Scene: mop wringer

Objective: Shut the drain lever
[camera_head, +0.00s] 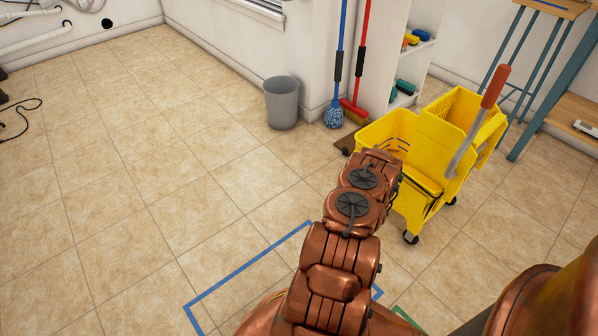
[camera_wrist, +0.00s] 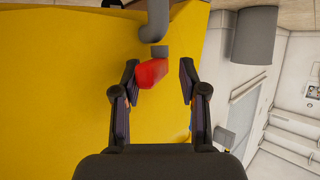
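The yellow mop wringer bucket (camera_head: 391,130) stands on wheels at the right in the head view. Its yellow wall (camera_wrist: 70,80) fills the left of the wrist view. A grey drain pipe (camera_wrist: 157,22) at the top of the wrist view ends near a red drain lever (camera_wrist: 152,73). My gripper (camera_wrist: 159,76) is open, with the red lever between its fingertips and nearer the left finger. I cannot tell whether that finger touches it. In the head view my arm hides the gripper and the lever.
A grey bin (camera_head: 282,103), a blue mop (camera_head: 334,115) and a red broom (camera_head: 353,108) stand along the wall. The red-gripped wringer handle (camera_head: 494,87) rises at the bucket's right. A workbench (camera_head: 573,110) is far right.

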